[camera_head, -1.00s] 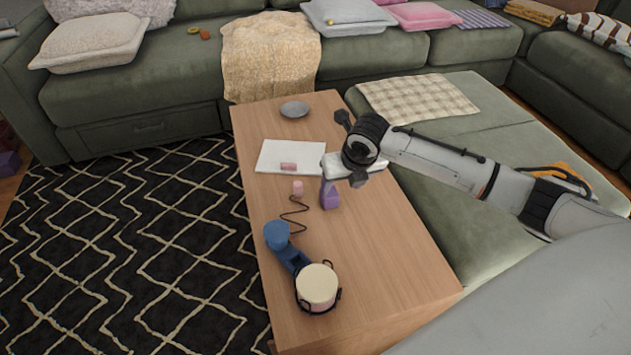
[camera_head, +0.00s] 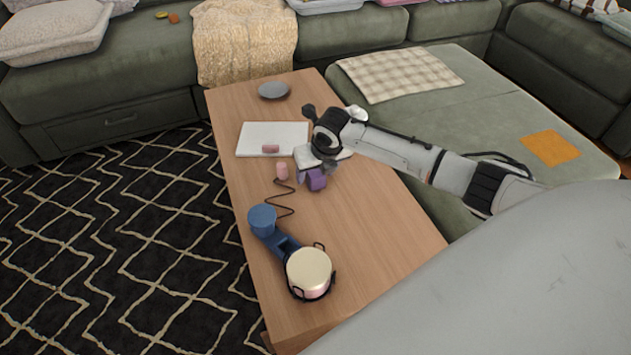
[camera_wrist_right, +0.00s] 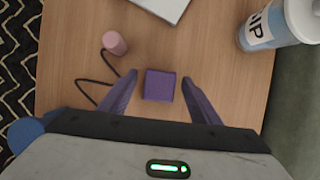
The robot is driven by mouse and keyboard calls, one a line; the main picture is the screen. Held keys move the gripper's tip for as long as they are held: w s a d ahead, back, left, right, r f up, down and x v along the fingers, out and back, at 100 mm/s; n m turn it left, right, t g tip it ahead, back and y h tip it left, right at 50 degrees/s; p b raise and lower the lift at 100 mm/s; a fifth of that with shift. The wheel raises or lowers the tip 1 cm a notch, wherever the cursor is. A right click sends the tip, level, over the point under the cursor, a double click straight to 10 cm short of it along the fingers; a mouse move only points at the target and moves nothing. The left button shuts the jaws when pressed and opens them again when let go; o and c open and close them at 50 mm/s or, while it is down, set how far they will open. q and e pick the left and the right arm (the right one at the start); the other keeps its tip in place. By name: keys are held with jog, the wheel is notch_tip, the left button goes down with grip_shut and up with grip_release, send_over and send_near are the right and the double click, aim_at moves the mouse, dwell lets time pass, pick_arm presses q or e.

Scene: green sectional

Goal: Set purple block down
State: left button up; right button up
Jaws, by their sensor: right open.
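The purple block (camera_head: 317,181) is on the wooden coffee table (camera_head: 375,240), just below my right gripper (camera_head: 313,168) in the head view. In the right wrist view the block (camera_wrist_right: 160,85) lies between the spread purple-looking fingers of my right gripper (camera_wrist_right: 160,78), with a visible gap on each side. The gripper is open and holds nothing. In the head view the gripper partly covers the block. My left gripper is not in view.
A pink cylinder (camera_head: 282,171) stands left of the block, beside a thin black cord. A white-and-blue bottle (camera_wrist_right: 270,25) stands right. A blue object (camera_head: 262,217) and cream-topped pot (camera_head: 309,268) are nearer me.

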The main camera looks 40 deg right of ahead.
jog(key=c, duration=1.2)
